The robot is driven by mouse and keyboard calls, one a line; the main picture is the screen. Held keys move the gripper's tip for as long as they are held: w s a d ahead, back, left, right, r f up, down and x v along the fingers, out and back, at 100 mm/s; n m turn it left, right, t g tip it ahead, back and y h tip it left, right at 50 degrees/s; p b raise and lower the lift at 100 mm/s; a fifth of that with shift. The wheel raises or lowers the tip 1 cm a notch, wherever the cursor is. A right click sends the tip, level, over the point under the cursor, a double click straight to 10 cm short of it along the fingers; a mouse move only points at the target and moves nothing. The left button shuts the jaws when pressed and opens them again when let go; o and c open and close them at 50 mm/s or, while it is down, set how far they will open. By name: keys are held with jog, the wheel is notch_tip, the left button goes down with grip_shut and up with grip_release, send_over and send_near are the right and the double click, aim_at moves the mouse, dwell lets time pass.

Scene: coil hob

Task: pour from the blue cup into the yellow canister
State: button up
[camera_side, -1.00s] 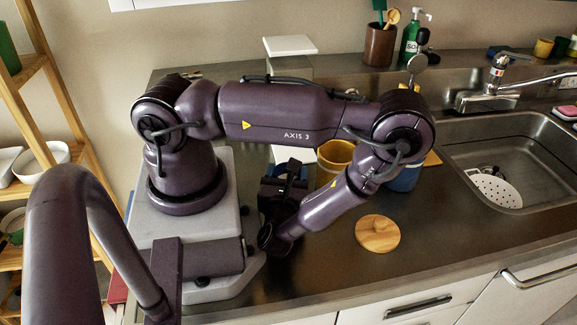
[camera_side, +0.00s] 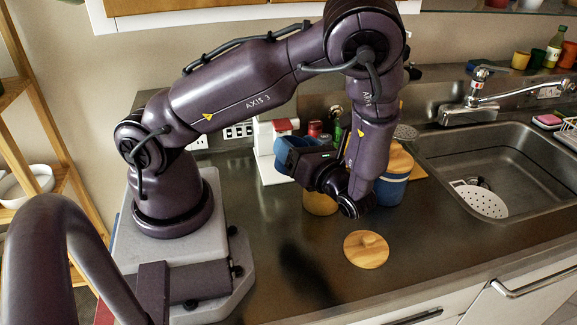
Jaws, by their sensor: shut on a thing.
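The blue cup (camera_side: 291,151) is held up above the counter, left of my forearm. My gripper (camera_side: 308,162) is shut on it, and the dark jaws hide part of the cup. The cup looks tilted; its contents cannot be seen. The yellow canister (camera_side: 320,204) stands on the counter below my gripper, and my wrist hides its upper part. I cannot tell whether the cup is directly over its opening.
A blue and tan jar (camera_side: 393,186) stands just right of my forearm. A round wooden lid (camera_side: 366,250) lies in front. A white appliance (camera_side: 272,148) and bottles are behind the cup. The sink (camera_side: 490,165) is at right.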

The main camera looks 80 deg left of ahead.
jog(key=shift+w+r+g+h, duration=0.3)
jog(key=shift+r+g, duration=0.3)
jog(key=shift+g, duration=0.3)
jog(key=w+m, duration=0.1)
jog(key=w+f+m, duration=0.1)
jog(key=m, duration=0.1)
jog(key=w+f+m+y, duration=0.1)
jog(key=shift+a, duration=0.4)
jog(key=shift+r, duration=0.1)
jog(key=shift+w+r+m, duration=0.15)
jog(key=shift+m, duration=0.85)
jog(key=shift+w+r+m+t+y, duration=0.1)
jog(key=shift+m+t+y, duration=0.3)
jog(key=shift+m, duration=0.5)
jog(key=shift+w+a+r+m, duration=0.1)
jog(key=shift+r+m, duration=0.05)
jog(key=shift+m, duration=0.75)
